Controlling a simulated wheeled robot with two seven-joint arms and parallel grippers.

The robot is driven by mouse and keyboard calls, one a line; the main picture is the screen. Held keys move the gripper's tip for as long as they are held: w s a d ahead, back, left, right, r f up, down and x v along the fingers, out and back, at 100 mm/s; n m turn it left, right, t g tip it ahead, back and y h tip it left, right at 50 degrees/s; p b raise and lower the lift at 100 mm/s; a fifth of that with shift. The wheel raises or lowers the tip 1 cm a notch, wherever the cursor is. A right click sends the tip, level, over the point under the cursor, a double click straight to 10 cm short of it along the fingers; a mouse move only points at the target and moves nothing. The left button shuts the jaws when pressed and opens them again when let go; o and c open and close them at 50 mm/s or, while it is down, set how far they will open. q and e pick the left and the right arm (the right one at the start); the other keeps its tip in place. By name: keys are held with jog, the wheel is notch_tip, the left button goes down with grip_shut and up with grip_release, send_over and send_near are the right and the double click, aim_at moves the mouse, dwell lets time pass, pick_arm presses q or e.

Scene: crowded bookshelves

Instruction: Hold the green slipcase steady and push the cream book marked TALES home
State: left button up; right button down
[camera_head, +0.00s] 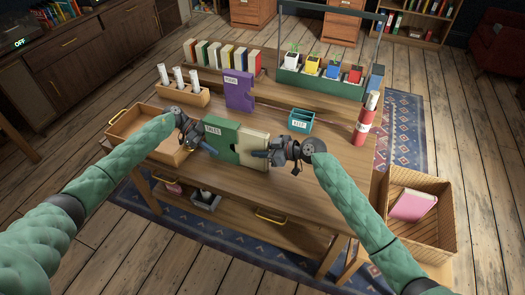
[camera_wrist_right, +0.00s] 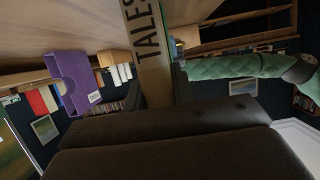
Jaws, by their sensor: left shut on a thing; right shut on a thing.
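The green slipcase (camera_head: 222,144) stands on the wooden table, with a label on its upper left. The cream book (camera_head: 254,149) sticks out of its right side. In the right wrist view the book's cream spine (camera_wrist_right: 153,65) reads TALES. My left gripper (camera_head: 203,145) is shut on the slipcase's left end. My right gripper (camera_head: 270,154) is shut on the book's outer end; its dark fingers (camera_wrist_right: 165,128) fill the lower part of the wrist view and hide the book's lower end. The contact points are small in the head view.
A purple slipcase (camera_head: 239,93) stands behind, and a small teal box (camera_head: 301,122) lies to the right. A red-and-white cylinder (camera_head: 365,120) stands near the right edge. An open wooden tray (camera_head: 135,124) is at left. A row of books (camera_head: 222,56) and a green planter (camera_head: 318,85) stand at the back.

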aim_at(239, 144)
jog(key=shift+w+a, duration=0.45)
jog(key=shift+a, duration=0.9)
jog(key=shift+w+a, duration=0.4)
jog(key=shift+a, duration=0.9)
jog(key=shift+w+a, duration=0.45)
jog(key=shift+a, duration=0.9)
jog(key=c, duration=1.1)
grip_release()
jog(key=v, duration=1.2)
